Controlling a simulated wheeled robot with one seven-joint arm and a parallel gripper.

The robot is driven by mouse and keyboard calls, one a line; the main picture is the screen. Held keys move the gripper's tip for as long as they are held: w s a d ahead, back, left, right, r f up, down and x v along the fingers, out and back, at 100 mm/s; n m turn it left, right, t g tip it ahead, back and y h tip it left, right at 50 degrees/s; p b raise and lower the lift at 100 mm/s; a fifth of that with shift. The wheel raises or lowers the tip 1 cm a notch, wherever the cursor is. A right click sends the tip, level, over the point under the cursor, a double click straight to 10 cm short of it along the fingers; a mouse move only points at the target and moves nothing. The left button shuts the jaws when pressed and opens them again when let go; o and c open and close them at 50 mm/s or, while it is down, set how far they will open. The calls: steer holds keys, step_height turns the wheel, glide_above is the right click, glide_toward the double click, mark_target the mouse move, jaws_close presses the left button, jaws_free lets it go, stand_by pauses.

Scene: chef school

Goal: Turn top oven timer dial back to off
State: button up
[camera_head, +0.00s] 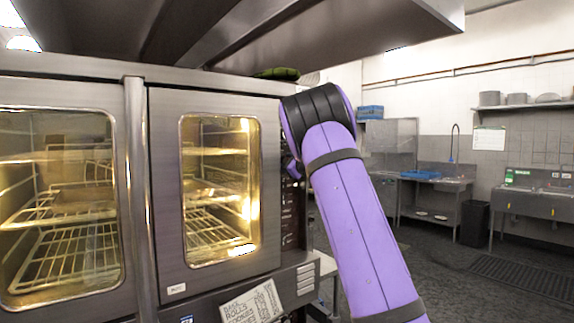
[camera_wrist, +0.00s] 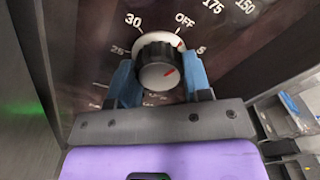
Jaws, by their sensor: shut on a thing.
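The timer dial (camera_wrist: 158,52) is a black knob on a white ring, set in a dark panel in the wrist view. OFF is printed at its upper right, 5 at the right, 30 and 25 at the left. A red mark on the knob's face points to the upper right; another red mark on the ring sits between OFF and 5. My gripper (camera_wrist: 160,78) is shut on the dial, with a blue finger on each side. In the head view the oven (camera_head: 164,200) stands at the left; my arm hides the gripper and dial.
A steel hood (camera_head: 330,40) hangs above the oven. A paper sign (camera_head: 252,306) leans on the oven's lower front. Other printed numbers, 175 and 150, show above the dial.

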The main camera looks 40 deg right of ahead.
steer(key=shift+n, duration=0.6)
steer(key=o, duration=0.9)
steer(key=s, duration=1)
steer(key=shift+s, duration=0.4)
